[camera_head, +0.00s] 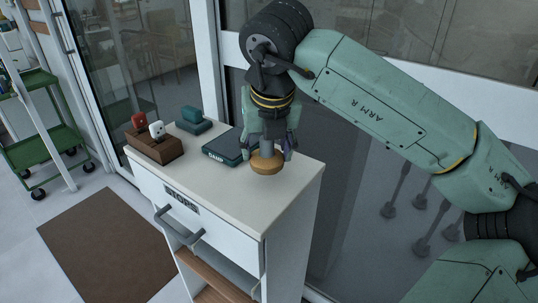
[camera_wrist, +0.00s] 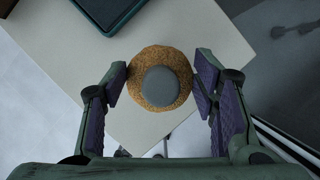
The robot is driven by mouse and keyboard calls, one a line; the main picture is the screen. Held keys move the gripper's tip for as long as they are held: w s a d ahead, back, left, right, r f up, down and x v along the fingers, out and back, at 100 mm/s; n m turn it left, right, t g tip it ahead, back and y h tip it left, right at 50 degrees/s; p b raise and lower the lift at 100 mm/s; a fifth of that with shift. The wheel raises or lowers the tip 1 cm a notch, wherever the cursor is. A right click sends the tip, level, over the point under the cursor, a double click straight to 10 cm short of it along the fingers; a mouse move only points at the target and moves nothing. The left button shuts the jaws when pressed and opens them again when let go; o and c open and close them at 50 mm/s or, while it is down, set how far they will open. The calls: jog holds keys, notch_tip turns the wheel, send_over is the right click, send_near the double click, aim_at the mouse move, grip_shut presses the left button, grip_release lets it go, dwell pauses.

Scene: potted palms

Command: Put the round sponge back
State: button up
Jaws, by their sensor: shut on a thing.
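The round sponge (camera_head: 266,165) is a tan disc near the right corner of the white cabinet top (camera_head: 238,196). In the wrist view the sponge (camera_wrist: 137,77) has a grey round knob (camera_wrist: 160,85) at its middle. My gripper (camera_head: 267,152) points down over it. The gripper's two pads (camera_wrist: 160,82) are shut on the sponge from both sides. I cannot tell whether the sponge touches the top or hangs just above it. A dark teal tray (camera_head: 222,150) with white lettering on its front lies just left of the gripper; its corner (camera_wrist: 112,28) shows in the wrist view.
A teal block (camera_head: 191,114) sits on a teal base behind. The cabinet drawer (camera_head: 205,225) has a grey handle. A glass wall runs behind.

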aim_at(270, 154)
jog(key=shift+w+d+f+p, duration=0.1)
jog(key=shift+w+f+p, duration=0.1)
jog(key=shift+f, duration=0.4)
jog(key=shift+w+d+f+p, duration=0.1)
jog(key=shift+f+p, duration=0.05)
jog(key=shift+f, duration=0.45)
jog(key=shift+w+d+f+p, duration=0.1)
jog(key=shift+f+p, duration=0.1)
jog(key=shift+f, duration=0.4)
jog(key=o, duration=1)
jog(key=shift+o, duration=0.2)
jog(key=b+v, duration=0.1)
jog(key=v, duration=1.1)
jog(key=shift+a, duration=0.1)
